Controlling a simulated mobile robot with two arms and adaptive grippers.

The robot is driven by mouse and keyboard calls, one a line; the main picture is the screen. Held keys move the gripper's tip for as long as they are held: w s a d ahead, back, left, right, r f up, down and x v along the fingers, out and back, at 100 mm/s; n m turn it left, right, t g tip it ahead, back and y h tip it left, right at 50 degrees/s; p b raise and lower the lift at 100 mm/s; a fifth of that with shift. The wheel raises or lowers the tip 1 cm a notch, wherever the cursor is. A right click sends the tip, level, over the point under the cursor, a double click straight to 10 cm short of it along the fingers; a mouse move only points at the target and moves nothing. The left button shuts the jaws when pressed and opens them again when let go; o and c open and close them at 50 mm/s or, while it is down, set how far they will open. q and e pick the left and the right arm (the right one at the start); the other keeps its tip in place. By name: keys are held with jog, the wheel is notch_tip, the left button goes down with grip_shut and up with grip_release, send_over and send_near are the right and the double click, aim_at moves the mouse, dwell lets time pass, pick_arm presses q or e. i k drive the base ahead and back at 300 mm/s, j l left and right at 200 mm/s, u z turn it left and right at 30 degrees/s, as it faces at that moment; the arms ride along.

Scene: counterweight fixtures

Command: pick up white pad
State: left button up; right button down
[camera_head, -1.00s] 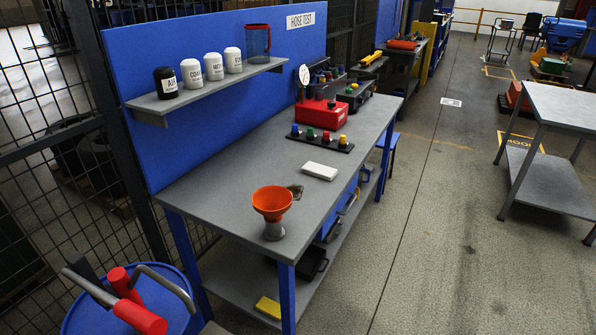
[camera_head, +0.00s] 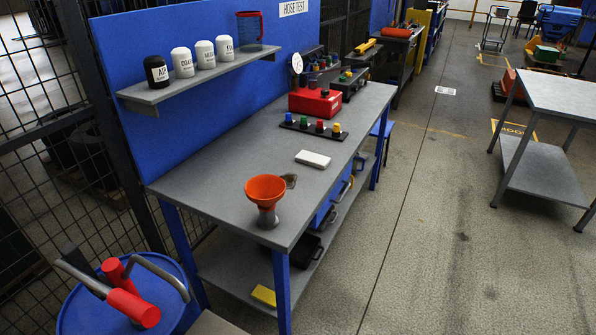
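The white pad (camera_head: 312,159) is a small flat white block. It lies flat on the grey top of the workbench (camera_head: 215,180), near its right edge. It is in plain view, apart from the other things, with nothing on it. Neither of my grippers shows in the head view.
An orange funnel (camera_head: 266,189) on a grey base and a small dark item (camera_head: 290,181) are nearer on the bench. Behind the pad are a strip of coloured knobs (camera_head: 313,128) and a red box (camera_head: 315,103). A shelf (camera_head: 200,80) holds several jars.

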aim_at(315, 160)
jog(key=i+l+u, duration=0.2)
jog(key=i+l, duration=0.2)
jog(key=l, duration=0.2)
jog(key=i+l+u, duration=0.1)
jog(key=l, duration=0.25)
jog(key=i+l+u, duration=0.1)
jog(key=i+l, duration=0.2)
jog(key=i+l+u, duration=0.1)
jog(key=l, duration=0.3)
jog(key=i+l+u, duration=0.1)
jog(key=i+l, duration=0.15)
jog(key=l, duration=0.1)
